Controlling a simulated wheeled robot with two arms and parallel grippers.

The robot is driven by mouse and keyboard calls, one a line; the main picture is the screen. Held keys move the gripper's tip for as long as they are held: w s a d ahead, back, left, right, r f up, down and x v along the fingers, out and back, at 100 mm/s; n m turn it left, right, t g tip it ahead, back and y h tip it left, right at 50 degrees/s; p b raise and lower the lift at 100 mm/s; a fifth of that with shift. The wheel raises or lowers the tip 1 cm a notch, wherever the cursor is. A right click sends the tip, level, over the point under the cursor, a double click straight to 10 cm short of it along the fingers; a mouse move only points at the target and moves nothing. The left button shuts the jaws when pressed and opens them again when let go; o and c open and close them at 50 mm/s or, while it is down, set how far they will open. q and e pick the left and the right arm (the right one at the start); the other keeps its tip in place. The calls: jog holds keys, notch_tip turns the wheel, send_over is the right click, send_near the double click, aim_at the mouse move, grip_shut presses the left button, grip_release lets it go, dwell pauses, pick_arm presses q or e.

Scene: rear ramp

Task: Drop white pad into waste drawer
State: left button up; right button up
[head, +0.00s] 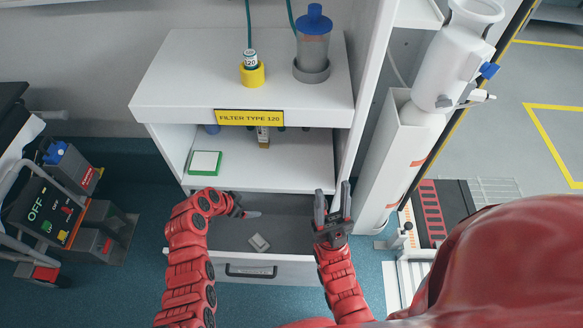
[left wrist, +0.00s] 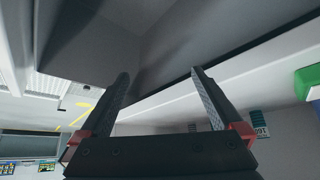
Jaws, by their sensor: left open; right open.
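The waste drawer (head: 283,268) is pulled out at the bottom of the white cabinet, with a dark grey inside. A small pale grey-white pad (head: 259,242) lies on its floor. A white square (head: 205,162) with a green border lies on the shelf above; a green edge (left wrist: 308,82) shows in the left wrist view. My left gripper (head: 247,207) is open over the drawer's rear left part, with nothing between its fingers (left wrist: 160,76) in the left wrist view. My right gripper (head: 332,204) is open and empty, fingers up, at the drawer's right side.
The cabinet top (head: 190,75) bears a yellow-based canister (head: 251,73) and a blue-lidded jar (head: 313,42). A white cylinder (head: 460,45) stands at right, dark equipment (head: 62,205) at left.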

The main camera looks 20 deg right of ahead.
pick_arm(q)
jog(key=v, duration=1.7)
jog(key=shift+a+r, duration=0.1)
